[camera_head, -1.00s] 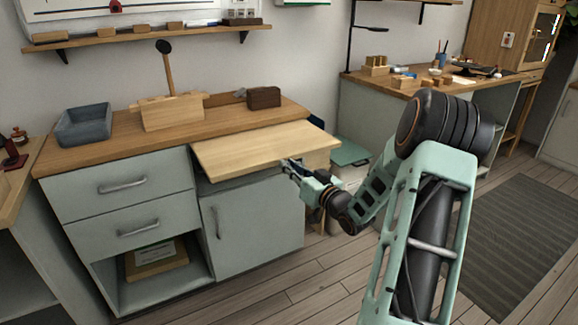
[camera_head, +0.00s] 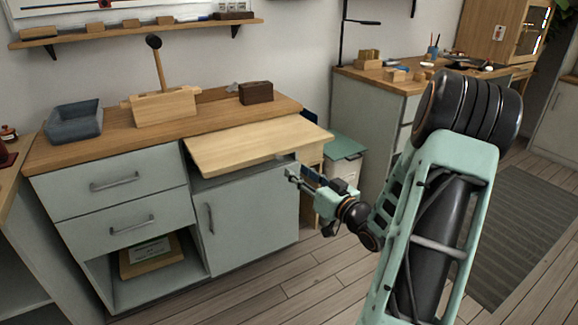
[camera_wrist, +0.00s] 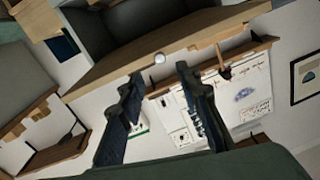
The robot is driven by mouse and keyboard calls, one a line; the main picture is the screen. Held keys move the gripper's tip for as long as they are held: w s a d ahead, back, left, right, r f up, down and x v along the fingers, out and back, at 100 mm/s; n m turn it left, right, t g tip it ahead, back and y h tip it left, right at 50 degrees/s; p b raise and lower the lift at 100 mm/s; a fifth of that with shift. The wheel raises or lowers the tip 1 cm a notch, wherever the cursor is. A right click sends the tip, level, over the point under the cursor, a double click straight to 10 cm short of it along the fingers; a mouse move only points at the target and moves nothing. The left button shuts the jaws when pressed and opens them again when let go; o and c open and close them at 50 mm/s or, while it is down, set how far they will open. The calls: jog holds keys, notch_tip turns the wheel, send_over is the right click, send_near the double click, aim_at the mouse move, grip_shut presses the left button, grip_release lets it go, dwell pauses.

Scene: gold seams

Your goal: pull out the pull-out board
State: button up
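The pull-out board (camera_head: 255,147) is a pale wooden slab under the worktop. It sticks out well past the cabinet front, above the lower door.
The worktop (camera_head: 90,152) carries a blue-grey bin (camera_head: 74,124), a wooden block with a mallet (camera_head: 163,105) and a dark brown box (camera_head: 256,92). A green-lidded bin (camera_head: 345,147) stands right of the cabinet. The floor (camera_head: 290,285) in front is clear.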

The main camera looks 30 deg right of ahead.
jog(key=s, duration=0.3)
jog(key=shift+s+d, duration=0.15)
jog(key=shift+s, duration=0.15)
